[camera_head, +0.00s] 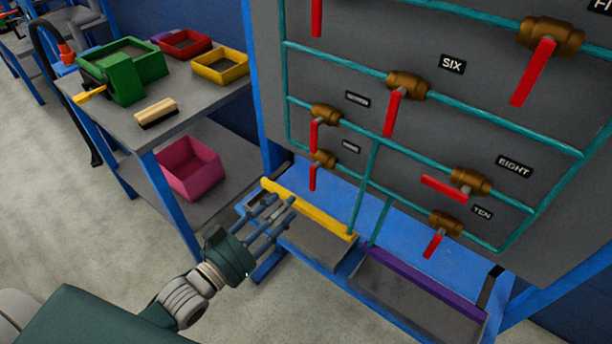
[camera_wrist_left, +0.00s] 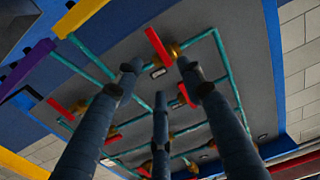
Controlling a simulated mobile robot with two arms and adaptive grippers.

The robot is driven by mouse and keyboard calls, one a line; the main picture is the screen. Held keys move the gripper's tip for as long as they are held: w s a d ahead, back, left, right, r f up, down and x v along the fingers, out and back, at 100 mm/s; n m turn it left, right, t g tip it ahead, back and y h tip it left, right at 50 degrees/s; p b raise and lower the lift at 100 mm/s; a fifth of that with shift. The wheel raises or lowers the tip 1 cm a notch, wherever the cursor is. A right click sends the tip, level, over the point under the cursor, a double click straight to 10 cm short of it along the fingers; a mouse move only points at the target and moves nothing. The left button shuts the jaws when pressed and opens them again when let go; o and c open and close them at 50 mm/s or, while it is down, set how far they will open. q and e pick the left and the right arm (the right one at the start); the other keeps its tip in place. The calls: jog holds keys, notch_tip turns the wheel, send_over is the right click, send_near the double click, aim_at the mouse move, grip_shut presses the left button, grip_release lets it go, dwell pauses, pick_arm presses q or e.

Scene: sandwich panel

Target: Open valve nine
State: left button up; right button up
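Valve nine (camera_head: 323,158) is a brass body on a teal pipe at the lower left of the grey panel (camera_head: 420,60). Its red handle (camera_head: 312,178) points down, and the small label (camera_head: 350,147) at its right is hard to read. My left gripper (camera_head: 272,215) is below and left of this valve, apart from it. Its three fingers are spread, with nothing between them. In the left wrist view, the fingers (camera_wrist_left: 160,100) point toward the panel, where several red handles show; I cannot tell there which is valve nine. My right gripper is not in view.
Valve seven (camera_head: 325,114) sits just above valve nine; valves eight (camera_head: 471,181) and ten (camera_head: 446,223) are to the right. A yellow-edged bin (camera_head: 308,208) and a purple-edged bin (camera_head: 425,283) are under the panel. A workbench (camera_head: 190,90) with bins stands at left.

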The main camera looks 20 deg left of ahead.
aim_at(313, 178)
pick_arm(q)
jog(key=x, duration=0.8)
jog(key=shift+w+d+p, duration=0.2)
jog(key=shift+w+p, duration=0.05)
jog(key=shift+p, duration=0.15)
jog(key=shift+w+d, duration=0.25)
jog(key=shift+w, duration=0.5)
jog(key=c, duration=0.9)
grip_shut()
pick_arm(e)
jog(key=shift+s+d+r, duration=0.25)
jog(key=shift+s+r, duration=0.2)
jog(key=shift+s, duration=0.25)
